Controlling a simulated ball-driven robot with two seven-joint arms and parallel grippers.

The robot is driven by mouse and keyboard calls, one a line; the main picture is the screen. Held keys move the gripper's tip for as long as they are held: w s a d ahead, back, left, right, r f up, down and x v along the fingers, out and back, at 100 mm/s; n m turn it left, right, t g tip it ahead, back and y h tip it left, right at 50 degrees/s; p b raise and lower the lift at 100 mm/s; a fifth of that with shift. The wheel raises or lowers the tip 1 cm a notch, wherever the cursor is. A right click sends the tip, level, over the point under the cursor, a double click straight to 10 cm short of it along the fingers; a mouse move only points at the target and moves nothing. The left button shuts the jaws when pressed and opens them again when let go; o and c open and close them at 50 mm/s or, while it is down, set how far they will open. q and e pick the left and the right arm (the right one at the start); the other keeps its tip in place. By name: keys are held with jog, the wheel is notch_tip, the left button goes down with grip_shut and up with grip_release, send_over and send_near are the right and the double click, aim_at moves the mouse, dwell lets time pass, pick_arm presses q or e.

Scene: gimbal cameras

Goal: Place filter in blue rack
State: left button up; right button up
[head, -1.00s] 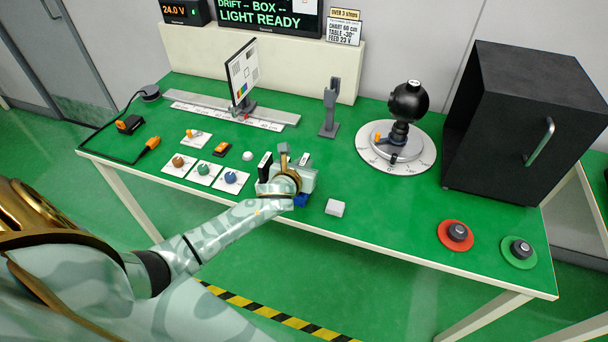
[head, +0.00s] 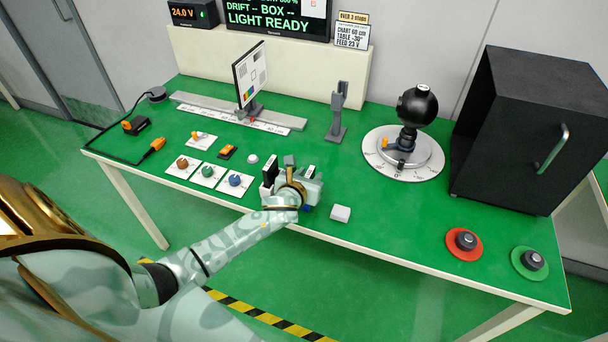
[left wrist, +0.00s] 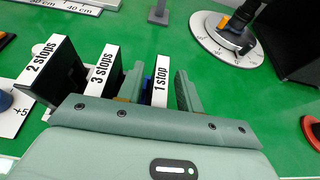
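My left gripper (head: 298,180) is low over the front of the green table. In the left wrist view its fingers (left wrist: 160,92) stand either side of a filter labelled "1 stop" (left wrist: 160,78), with narrow gaps showing, so it looks open around it. A filter labelled "3 stops" (left wrist: 103,68) stands just left of the fingers, and one labelled "2 stops" (left wrist: 42,60) stands further left. In the head view a dark filter (head: 269,172) stands left of the gripper. The blue rack (head: 307,209) shows only as small blue patches under and behind the gripper. My right gripper is out of view.
Left of the gripper are three coloured knobs (head: 207,171) on white plates. A white block (head: 340,214) lies to the right. A grey stand (head: 337,115), a black ball camera on a round dial (head: 380,165) and a black box (head: 530,125) stand behind and right.

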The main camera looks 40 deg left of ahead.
pick_arm(q)
jog(key=p+v, duration=0.3)
jog(key=v, duration=0.8)
jog(key=s+f+n+g+h, duration=0.1)
jog(key=s+f+n+g, duration=0.2)
jog(key=s+f+n, duration=0.7)
jog(key=s+f+n+g, duration=0.3)
jog(key=s+f, duration=0.2)
jog(key=f, duration=0.8)
jog(key=s+d+f+n+g, duration=0.2)
jog(key=s+f+n, duration=0.2)
jog(key=s, duration=0.5)
jog(key=s+d+f+n+g+h, duration=0.1)
jog(key=s+d+f+n+g, duration=0.1)
jog(key=s+f+n, duration=0.2)
jog(key=s+d+f+n+g+h, duration=0.1)
jog(key=s+f+n, duration=0.4)
jog(key=s, duration=0.9)
jog(key=d+n+g, duration=0.1)
jog(key=n, duration=0.2)
jog(key=shift+s+n, duration=0.4)
jog(key=shift+f, duration=0.1)
